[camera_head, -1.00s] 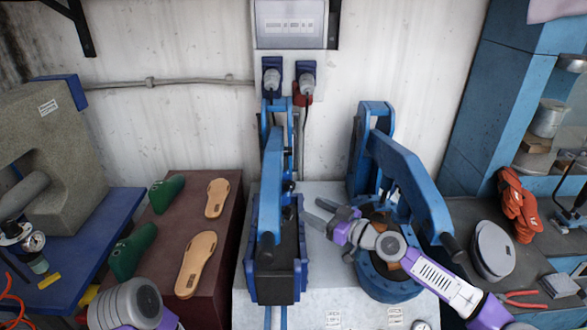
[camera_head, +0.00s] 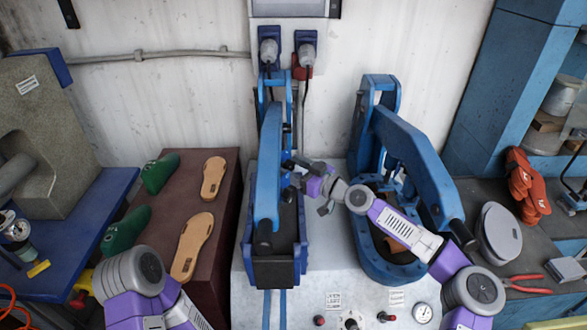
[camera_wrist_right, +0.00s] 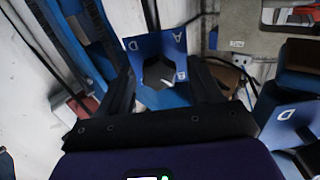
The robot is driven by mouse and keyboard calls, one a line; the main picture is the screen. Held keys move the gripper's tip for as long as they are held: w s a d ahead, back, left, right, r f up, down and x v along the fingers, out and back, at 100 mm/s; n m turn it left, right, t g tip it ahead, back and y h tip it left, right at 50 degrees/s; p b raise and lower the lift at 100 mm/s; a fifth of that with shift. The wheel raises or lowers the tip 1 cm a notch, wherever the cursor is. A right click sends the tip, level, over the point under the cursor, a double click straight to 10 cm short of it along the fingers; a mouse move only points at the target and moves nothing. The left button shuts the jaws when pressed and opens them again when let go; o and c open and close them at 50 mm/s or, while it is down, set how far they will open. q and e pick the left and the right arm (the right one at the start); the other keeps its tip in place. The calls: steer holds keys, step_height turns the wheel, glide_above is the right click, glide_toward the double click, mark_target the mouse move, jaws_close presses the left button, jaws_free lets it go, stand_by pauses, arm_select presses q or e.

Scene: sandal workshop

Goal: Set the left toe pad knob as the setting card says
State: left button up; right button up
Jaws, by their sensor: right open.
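The left press (camera_head: 268,180) is blue with a long lever, and small black parts show on its right side. In the right wrist view a dark knob (camera_wrist_right: 158,72) with a white pointer mark sits on a blue dial plate (camera_wrist_right: 133,62) lettered D, A and B. The pointer slants down and right, below B. My right gripper (camera_head: 307,187) is open beside the press's right side; in the wrist view its dark fingers (camera_wrist_right: 162,98) stand either side of the knob, with no clear contact. Small printed cards (camera_head: 333,301) on the machine front are unreadable. My left gripper is out of view.
A right blue press (camera_head: 415,165) stands close behind my right arm. Another plate lettered D (camera_wrist_right: 287,112) shows at right in the wrist view. Tan soles (camera_head: 192,247) and green lasts (camera_head: 124,232) lie on the brown bench (camera_head: 222,215).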

steer(key=c, duration=1)
steer(key=shift+c, duration=0.2)
steer(key=shift+m, duration=0.3)
steer(key=m+b, duration=0.1)
steer(key=m, duration=0.2)
steer(key=shift+w+m, duration=0.1)
steer(key=shift+m, duration=0.2)
steer(key=m+b, duration=0.1)
steer(key=m, duration=0.3)
steer(key=shift+m, duration=0.3)
steer(key=m, duration=0.4)
steer(key=shift+m, duration=0.3)
steer(key=shift+f+m, duration=0.1)
steer(key=shift+m, duration=2.1)
